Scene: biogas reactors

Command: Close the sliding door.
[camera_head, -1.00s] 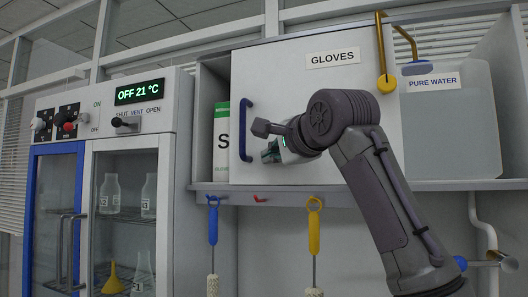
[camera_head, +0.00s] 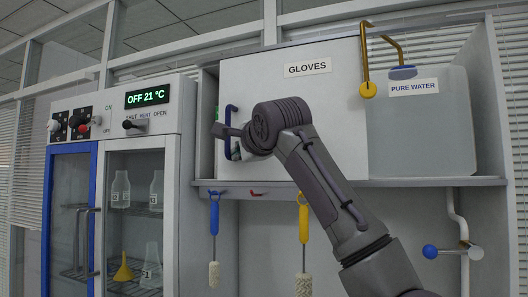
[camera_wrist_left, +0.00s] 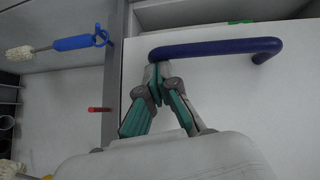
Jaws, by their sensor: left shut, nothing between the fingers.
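The sliding door (camera_head: 300,115) is a white panel labelled GLOVES on the wall cabinet, with a blue handle (camera_head: 229,130) near its left edge. A narrow gap stands open between the door's left edge and the cabinet's left side (camera_head: 206,130). My left gripper (camera_head: 236,150), partly hidden by my arm, is shut and empty beside the handle's right side. In the left wrist view, its fingertips (camera_wrist_left: 158,75) are at the lower end of the blue handle (camera_wrist_left: 215,48), appearing to touch it, not around it. My right gripper is out of view.
A green-and-white box (camera_wrist_left: 240,21) stands inside the gap, mostly covered. A PURE WATER container (camera_head: 425,135) stands right of the door. Blue-handled (camera_head: 214,215) and yellow-handled (camera_head: 304,222) brushes hang below the shelf. A glass-fronted oven cabinet (camera_head: 125,190) stands at the left.

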